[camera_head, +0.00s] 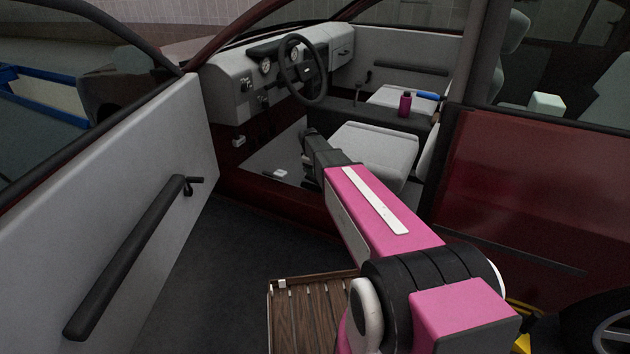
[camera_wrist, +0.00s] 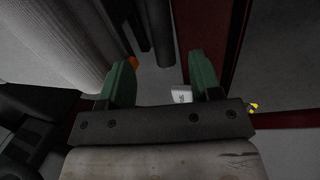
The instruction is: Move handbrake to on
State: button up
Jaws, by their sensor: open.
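I cannot make out the handbrake for certain. A blue-handled piece (camera_head: 427,96) shows by the console between the seats in the head view, but I cannot tell whether it is the lever. A thin dark stick (camera_head: 358,92) stands farther forward on the console. My gripper (camera_wrist: 161,62) is open, its two green fingers apart in the wrist view. In the head view my arm reaches through the open door, its end between the near seat and the sill. Its fingertips are hidden there.
The open door (camera_head: 120,220) stands at left. The near seat (camera_head: 372,150), steering wheel (camera_head: 303,70) and magenta bottle (camera_head: 405,104) are inside the car. A small white block (camera_wrist: 180,96) shows between my fingers in the wrist view. A slatted wooden crate (camera_head: 310,315) stands outside.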

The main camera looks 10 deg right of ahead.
jog(key=x, duration=1)
jog(key=shift+s, duration=0.1)
